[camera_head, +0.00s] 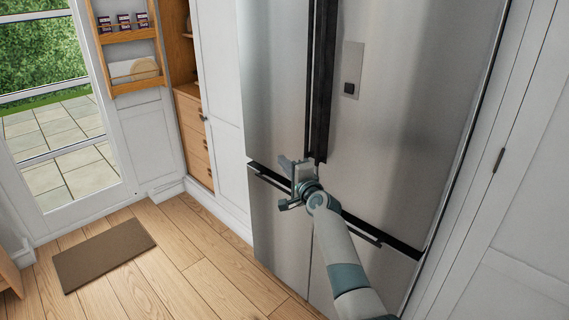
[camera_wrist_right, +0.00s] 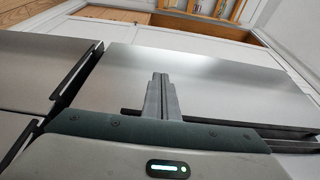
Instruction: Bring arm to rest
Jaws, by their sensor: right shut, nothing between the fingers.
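My right arm comes in from the bottom of the head view. Its gripper (camera_head: 287,180) is in front of the steel fridge (camera_head: 275,85), just below the lower end of the dark vertical door handles (camera_head: 321,90). In the right wrist view the two fingers of the right gripper (camera_wrist_right: 161,82) lie together, with nothing between them. The fridge front (camera_wrist_right: 220,80) fills much of that view. I cannot tell whether the gripper touches the fridge. My left gripper is not in view.
A dark horizontal handle (camera_head: 362,229) runs across the lower fridge doors. A wooden door rack (camera_head: 128,50) with several small boxes and an open cabinet with drawers (camera_head: 193,135) are at the left. A brown mat (camera_head: 104,254) lies on the wooden floor, otherwise clear there.

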